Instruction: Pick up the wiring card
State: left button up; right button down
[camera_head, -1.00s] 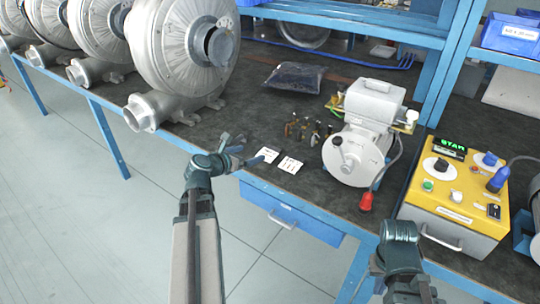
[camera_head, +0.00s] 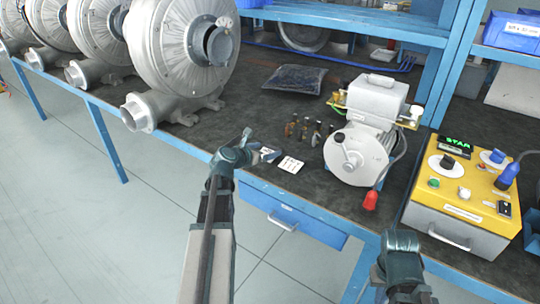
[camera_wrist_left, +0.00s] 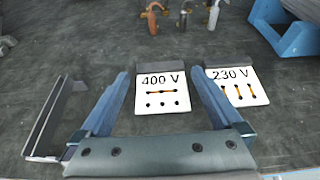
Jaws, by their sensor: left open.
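Two white wiring cards lie flat on the dark bench top near its front edge. In the left wrist view, the card marked 400 V (camera_wrist_left: 162,100) lies between the two blue fingers of my left gripper (camera_wrist_left: 158,76). The card marked 230 V (camera_wrist_left: 238,88) lies just right of the right finger. In the head view, my left gripper (camera_head: 258,147) is open and partly covers the left card; the right card (camera_head: 290,165) shows clearly. I cannot tell whether the fingers touch the bench. Only part of my right arm shows at lower right, without its fingers.
Small terminal pieces (camera_head: 305,130) stand behind the cards. Large silver blowers (camera_head: 180,50) stand on the left. A dark bag (camera_head: 295,79) lies behind.

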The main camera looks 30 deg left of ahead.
aim_at(272, 148)
pick_arm(q)
jog(key=x, duration=0.3)
jog(key=shift+f+b, duration=0.15)
jog(key=shift+b, duration=0.2)
pick_arm(e)
jog(key=shift+f, duration=0.65)
pick_arm(q)
jog(key=c, duration=1.1)
jog(key=shift+o, duration=0.2)
pick_arm(e)
jog(key=shift+r, duration=0.1)
